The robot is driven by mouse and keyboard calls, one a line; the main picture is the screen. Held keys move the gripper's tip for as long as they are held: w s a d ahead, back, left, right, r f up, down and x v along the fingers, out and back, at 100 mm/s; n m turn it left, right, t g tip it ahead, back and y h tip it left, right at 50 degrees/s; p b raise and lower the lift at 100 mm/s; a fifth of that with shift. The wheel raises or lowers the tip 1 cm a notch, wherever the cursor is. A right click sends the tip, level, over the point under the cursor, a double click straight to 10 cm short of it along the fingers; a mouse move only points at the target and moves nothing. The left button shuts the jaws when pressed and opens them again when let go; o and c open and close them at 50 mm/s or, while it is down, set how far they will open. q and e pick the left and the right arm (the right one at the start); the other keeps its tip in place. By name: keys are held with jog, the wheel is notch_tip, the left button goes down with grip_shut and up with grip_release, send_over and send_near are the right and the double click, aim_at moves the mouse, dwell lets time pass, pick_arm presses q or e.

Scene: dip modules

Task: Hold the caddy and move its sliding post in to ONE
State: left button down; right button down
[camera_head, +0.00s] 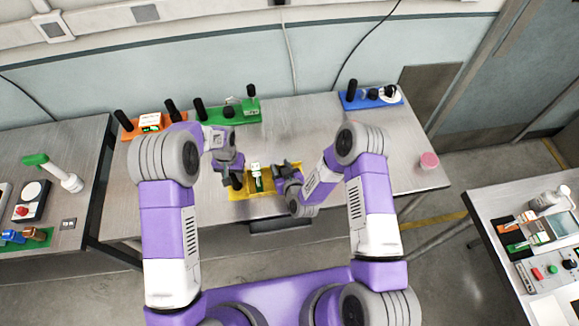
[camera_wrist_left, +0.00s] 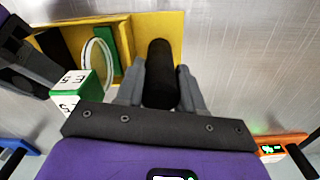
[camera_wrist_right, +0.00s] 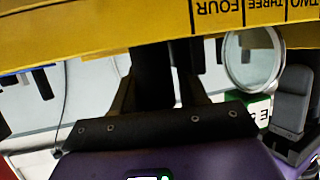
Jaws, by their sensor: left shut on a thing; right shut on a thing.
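The yellow caddy (camera_head: 247,194) lies on the middle table between my grippers. My left gripper (camera_head: 236,183) is shut on an upright black handle (camera_wrist_left: 160,72) at one end of the caddy. My right gripper (camera_head: 281,172) is shut on a black post (camera_wrist_right: 152,72) near the other end. The right wrist view shows the caddy's label strip (camera_wrist_right: 130,22) with FOUR, THREE and part of TWO, upside down; ONE is out of sight. The black post stands beyond FOUR, on the side away from THREE. Its foot is hidden.
A white-and-green marked block (camera_wrist_left: 72,88) and a pale ring (camera_wrist_left: 90,62) are at the caddy's middle. Orange (camera_head: 127,128), green (camera_head: 241,119) and blue (camera_head: 352,105) modules stand at the table's back. A pink round item (camera_head: 429,160) is at right.

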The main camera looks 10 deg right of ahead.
jog(key=shift+a, duration=0.85)
jog(key=c, duration=0.8)
grip_release()
jog(key=shift+s, duration=0.1)
jog(key=v, duration=1.1)
jog(key=shift+s+d+r, duration=0.1)
jog(key=shift+s+r, duration=0.1)
jog(key=shift+s, duration=0.15)
